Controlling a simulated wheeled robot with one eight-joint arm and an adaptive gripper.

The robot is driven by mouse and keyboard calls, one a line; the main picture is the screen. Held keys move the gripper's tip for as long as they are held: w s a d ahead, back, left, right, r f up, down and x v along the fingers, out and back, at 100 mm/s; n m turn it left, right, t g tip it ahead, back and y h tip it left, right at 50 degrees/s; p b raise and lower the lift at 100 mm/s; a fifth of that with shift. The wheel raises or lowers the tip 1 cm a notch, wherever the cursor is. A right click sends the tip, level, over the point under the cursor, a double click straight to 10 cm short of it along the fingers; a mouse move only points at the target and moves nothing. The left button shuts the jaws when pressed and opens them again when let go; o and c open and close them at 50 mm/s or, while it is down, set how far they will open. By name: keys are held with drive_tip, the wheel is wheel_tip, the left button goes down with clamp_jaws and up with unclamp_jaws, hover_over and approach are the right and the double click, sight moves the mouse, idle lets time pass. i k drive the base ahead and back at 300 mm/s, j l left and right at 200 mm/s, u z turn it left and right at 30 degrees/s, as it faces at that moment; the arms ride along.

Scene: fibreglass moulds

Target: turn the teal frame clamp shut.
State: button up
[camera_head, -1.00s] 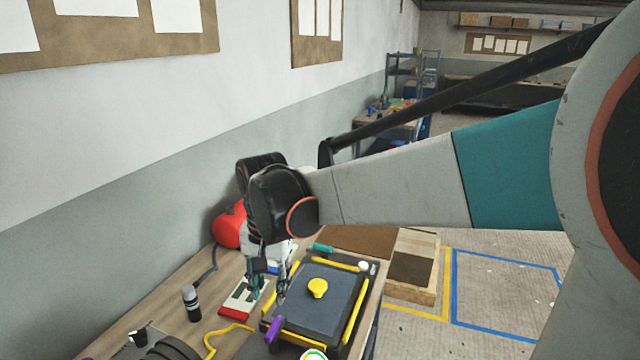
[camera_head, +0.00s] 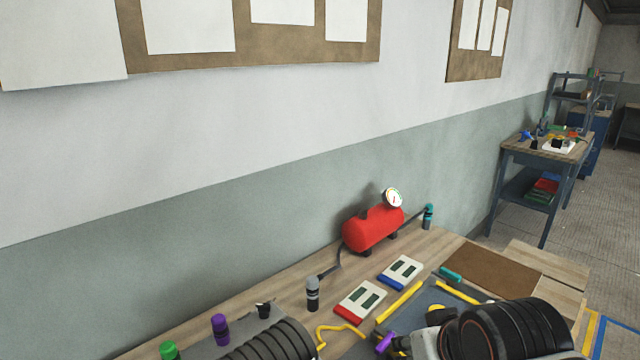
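The teal frame clamp (camera_head: 450,273) is a short teal handle at the far edge of the dark mould frame (camera_head: 425,300). Nothing covers it. A purple clamp handle (camera_head: 385,342) shows at the frame's near left side. My arm's black and grey links fill the lower right of the view and hide much of the frame. The end of my arm is low, close to the purple handle and well apart from the teal clamp. My gripper's fingers are mostly hidden or cut off, so I cannot tell whether they are open.
Yellow strips (camera_head: 401,302) lie along the frame. Two white cards (camera_head: 360,302), one red-edged and one blue-edged, lie to its left. A red tank (camera_head: 373,229) with a gauge stands by the wall. A grey-capped bottle (camera_head: 312,294) and a yellow hose (camera_head: 340,329) are nearer.

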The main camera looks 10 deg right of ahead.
sight(451, 277)
drive_tip(key=i+l, duration=0.15)
drive_tip(key=l, duration=0.2)
drive_tip(key=i+l, duration=0.2)
drive_tip(key=l, duration=0.15)
drive_tip(key=i+l, duration=0.15)
drive_tip(key=l, duration=0.15)
drive_tip(key=i+l, duration=0.15)
drive_tip(key=l, duration=0.2)
